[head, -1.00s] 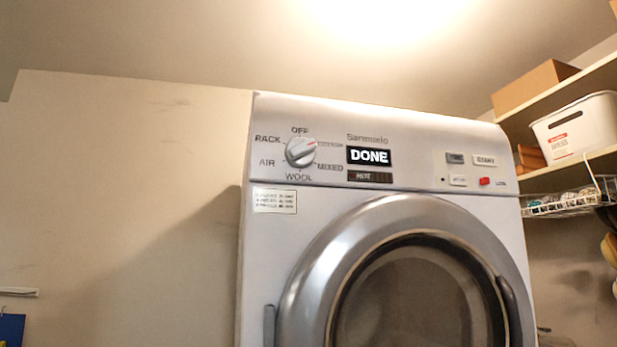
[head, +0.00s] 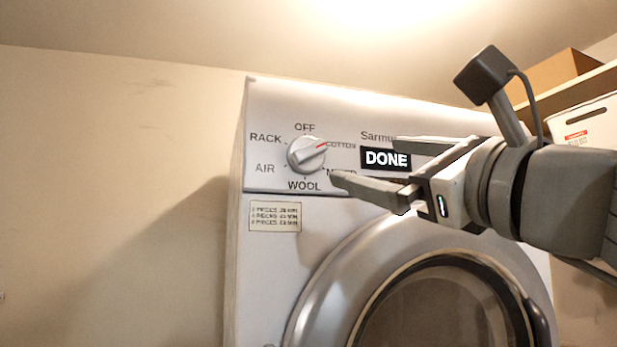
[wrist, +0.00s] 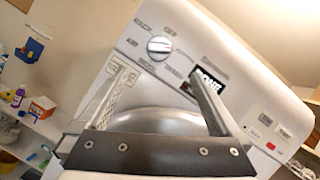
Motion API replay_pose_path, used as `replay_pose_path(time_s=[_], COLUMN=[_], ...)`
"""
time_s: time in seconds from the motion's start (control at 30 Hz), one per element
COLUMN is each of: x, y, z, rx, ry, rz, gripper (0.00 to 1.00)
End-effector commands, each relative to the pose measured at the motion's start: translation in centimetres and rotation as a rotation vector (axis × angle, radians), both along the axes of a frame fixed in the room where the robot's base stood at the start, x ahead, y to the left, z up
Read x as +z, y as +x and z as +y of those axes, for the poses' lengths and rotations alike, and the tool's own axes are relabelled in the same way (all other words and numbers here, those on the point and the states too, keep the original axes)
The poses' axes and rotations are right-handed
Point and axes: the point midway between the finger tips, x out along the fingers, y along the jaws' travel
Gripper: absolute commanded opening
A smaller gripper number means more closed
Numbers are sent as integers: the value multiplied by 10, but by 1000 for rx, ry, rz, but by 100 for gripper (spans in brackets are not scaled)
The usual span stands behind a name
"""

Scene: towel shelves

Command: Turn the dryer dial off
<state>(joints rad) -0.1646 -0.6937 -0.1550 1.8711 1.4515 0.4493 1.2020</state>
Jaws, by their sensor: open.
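The dryer dial (head: 306,155) is a round silver knob at the upper left of the white dryer's (head: 275,310) panel. Its red mark points to COTTON, right of OFF. The display (head: 385,159) reads DONE. My gripper (head: 365,163) is open and empty, to the right of the dial, with its fingers pointing left across the panel. It covers part of the MIXED label and the panel's right side. In the wrist view the dial (wrist: 159,48) lies beyond the two spread fingers (wrist: 163,80), apart from them.
The round dryer door (head: 330,290) bulges out below the panel. A shelf with a white bin (head: 590,125) and a cardboard box (head: 565,75) stands at the right. The wall left of the dryer is bare. The wrist view shows shelves with bottles (wrist: 17,97) at left.

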Motion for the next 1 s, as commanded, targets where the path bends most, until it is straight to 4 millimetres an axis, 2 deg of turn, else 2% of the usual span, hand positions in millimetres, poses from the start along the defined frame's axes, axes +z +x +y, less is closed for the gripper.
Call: replay_pose_path(time_s=[0.2,0.6,0.8,1.0], x=[14,39,47,50], y=[37,99,120,128], z=[20,52,64,68], rx=[0,-1,0,-1], ry=[-2,-3,-4,-5], rz=[4,2,1,1], gripper=[100,100,100,100])
